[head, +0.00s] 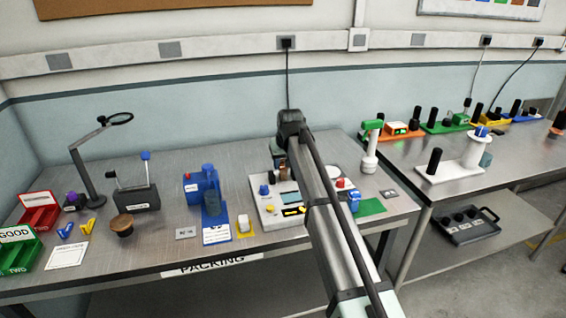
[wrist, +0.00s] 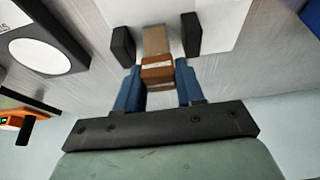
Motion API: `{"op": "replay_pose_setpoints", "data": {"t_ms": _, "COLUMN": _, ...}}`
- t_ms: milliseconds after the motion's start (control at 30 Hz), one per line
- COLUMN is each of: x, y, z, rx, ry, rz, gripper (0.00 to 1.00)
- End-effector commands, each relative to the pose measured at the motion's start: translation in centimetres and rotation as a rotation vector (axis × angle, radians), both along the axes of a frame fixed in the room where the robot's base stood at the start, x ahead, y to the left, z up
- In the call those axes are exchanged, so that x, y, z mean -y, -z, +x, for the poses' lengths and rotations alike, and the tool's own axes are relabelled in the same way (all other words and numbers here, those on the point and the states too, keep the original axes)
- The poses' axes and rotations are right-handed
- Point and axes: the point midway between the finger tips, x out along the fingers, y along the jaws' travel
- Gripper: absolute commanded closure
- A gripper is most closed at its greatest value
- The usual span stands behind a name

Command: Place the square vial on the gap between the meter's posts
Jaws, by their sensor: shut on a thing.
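In the wrist view my gripper (wrist: 158,76) has its blue fingers closed on the sides of the square vial (wrist: 157,68), which is brown with a tan far part. Two black posts (wrist: 123,45) (wrist: 190,34) stand beyond the fingertips, one on each side of the vial's far part, with a visible gap to each. I cannot tell whether the vial touches the surface between them. The meter (wrist: 222,12) shows as a white face behind the posts. In the head view my arm hides much of the white meter panel (head: 267,213), and the gripper's tips are mostly hidden.
In the wrist view a white disc (wrist: 38,54) with a dark rim lies to the left. Bare bench (head: 150,240) lies front left.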

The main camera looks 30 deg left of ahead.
Motion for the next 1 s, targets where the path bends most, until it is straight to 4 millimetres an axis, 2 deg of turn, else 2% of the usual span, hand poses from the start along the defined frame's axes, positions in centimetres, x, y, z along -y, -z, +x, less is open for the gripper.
{"op": "replay_pose_setpoints", "data": {"t_ms": 233, "x": 0.0, "y": 0.3, "z": 0.0, "rx": 0.000, "ry": 0.000, "rz": 0.000, "gripper": 0.92}}
{"op": "replay_pose_setpoints", "data": {"t_ms": 267, "x": 0.0, "y": 0.3, "z": 0.0, "rx": 0.000, "ry": 0.000, "rz": 0.000, "gripper": 0.59}}
{"op": "replay_pose_setpoints", "data": {"t_ms": 500, "x": 0.0, "y": 0.2, "z": 0.0, "rx": 0.000, "ry": 0.000, "rz": 0.000, "gripper": 0.37}}
{"op": "replay_pose_setpoints", "data": {"t_ms": 800, "x": 0.0, "y": 0.0, "z": 0.0, "rx": 0.000, "ry": 0.000, "rz": 0.000, "gripper": 0.37}}
{"op": "replay_pose_setpoints", "data": {"t_ms": 1000, "x": 0.6, "y": -2.1, "z": -0.6, "rx": 0.002, "ry": 0.000, "rz": 0.002, "gripper": 0.37}}
